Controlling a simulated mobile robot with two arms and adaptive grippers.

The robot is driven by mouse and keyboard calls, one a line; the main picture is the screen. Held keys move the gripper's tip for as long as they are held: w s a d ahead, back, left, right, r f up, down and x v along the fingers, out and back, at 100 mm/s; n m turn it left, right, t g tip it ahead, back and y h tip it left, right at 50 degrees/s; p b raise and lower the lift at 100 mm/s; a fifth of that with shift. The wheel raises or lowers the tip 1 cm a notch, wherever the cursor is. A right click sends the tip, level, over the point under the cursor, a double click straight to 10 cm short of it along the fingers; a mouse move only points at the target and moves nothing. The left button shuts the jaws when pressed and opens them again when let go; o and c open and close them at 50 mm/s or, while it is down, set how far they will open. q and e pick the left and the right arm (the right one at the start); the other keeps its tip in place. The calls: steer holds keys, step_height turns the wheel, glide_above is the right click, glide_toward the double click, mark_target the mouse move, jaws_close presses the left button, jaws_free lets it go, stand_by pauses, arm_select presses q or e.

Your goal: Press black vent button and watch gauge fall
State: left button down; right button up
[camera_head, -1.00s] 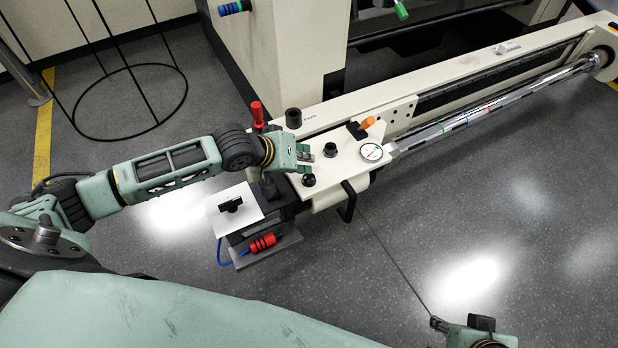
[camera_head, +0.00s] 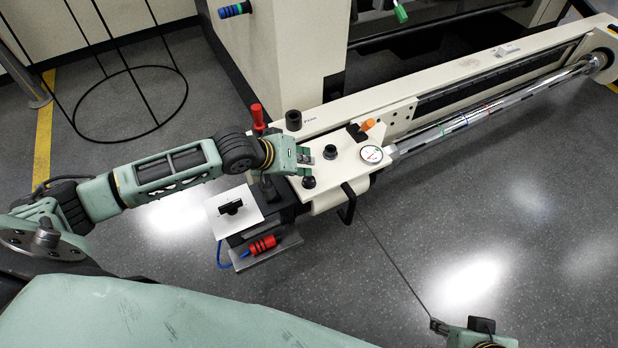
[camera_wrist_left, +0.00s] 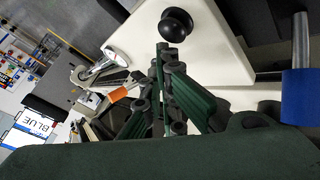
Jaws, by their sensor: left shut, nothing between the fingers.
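My left gripper (camera_head: 305,161) is over the cream panel (camera_head: 345,175) of the long machine, with its fingers shut and empty. A round black button (camera_head: 308,182) stands just below the fingertips in the head view. Another black knob (camera_head: 330,152) stands just right of them. I cannot tell which is the vent button. A round white-faced gauge (camera_head: 371,154) sits at the panel's right end; its needle is too small to read. In the left wrist view a black round knob (camera_wrist_left: 175,25) is just beyond the fingertips (camera_wrist_left: 162,52), with no clear contact. My right gripper (camera_head: 440,326) shows partly at the bottom right.
A red upright handle (camera_head: 257,114), a black cylinder (camera_head: 293,119) and an orange-tipped lever (camera_head: 367,125) stand near the gripper. A white plate with a black knob (camera_head: 231,207) and a red-and-blue connector (camera_head: 262,245) lie below my left arm. The floor at right is clear.

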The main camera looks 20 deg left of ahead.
steer(key=shift+r, duration=0.1)
stand_by(0.4)
arm_select(q)
steer(key=shift+f+p, duration=0.3)
steer(key=shift+p, duration=0.05)
steer(key=shift+f, duration=0.1)
arm_select(e)
steer(key=shift+s+r, duration=0.15)
steer(key=shift+s, duration=0.1)
arm_select(q)
steer(key=shift+f, duration=0.4)
arm_select(e)
steer(key=shift+d+r, duration=0.1)
arm_select(q)
steer(key=shift+r, duration=0.1)
arm_select(e)
steer(key=shift+w, duration=0.1)
arm_select(q)
steer(key=shift+r+p, duration=0.3)
steer(key=shift+p, duration=0.35)
steer(key=shift+r+p, duration=0.45)
steer(key=shift+p, duration=0.2)
arm_select(e)
steer(key=x, duration=0.3)
